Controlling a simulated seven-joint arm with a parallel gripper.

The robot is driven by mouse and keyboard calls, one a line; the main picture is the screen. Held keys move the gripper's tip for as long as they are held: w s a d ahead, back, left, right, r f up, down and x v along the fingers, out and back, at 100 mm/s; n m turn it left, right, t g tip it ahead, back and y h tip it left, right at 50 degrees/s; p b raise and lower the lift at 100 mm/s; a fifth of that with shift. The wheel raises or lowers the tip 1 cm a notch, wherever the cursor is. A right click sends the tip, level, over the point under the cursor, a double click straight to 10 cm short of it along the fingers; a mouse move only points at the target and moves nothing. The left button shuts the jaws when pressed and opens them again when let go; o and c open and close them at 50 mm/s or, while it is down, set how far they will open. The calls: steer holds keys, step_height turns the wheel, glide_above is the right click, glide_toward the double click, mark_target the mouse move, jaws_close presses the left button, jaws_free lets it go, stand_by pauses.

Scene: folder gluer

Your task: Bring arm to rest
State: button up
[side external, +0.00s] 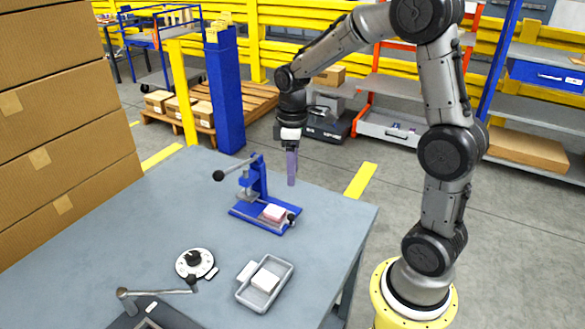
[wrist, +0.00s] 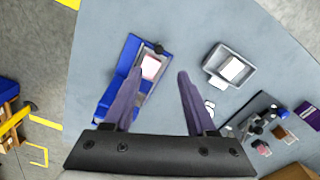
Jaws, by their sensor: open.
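My gripper (side external: 291,168) points straight down above the far right part of the grey table (side external: 150,225), beside the blue press. In the wrist view, my gripper (wrist: 160,75) has its two purple fingers spread apart with nothing held between them. The blue press (side external: 262,212) stands on the table with a lever ending in a black knob. A pink-topped block (side external: 273,213) sits on its base. The block also shows in the wrist view (wrist: 151,67), close to the left finger. My gripper touches nothing that I can see.
Stacked cardboard boxes (side external: 60,120) rise at the left. Floor lies beyond the table's right edge.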

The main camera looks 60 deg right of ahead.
steer(key=shift+a, duration=0.1)
steer(key=s+a+r+t, duration=0.3)
steer(key=s+a+r, duration=0.25)
steer(key=r, duration=0.45)
steer(key=s+a+m+t, duration=0.2)
steer(key=s+a+m, duration=0.2)
steer(key=s, duration=0.7)
steer(key=shift+s+a+f+m+t, duration=0.15)
steer(key=shift+s+f+m+t, duration=0.15)
steer(key=shift+s+f, duration=0.1)
stand_by(0.6)
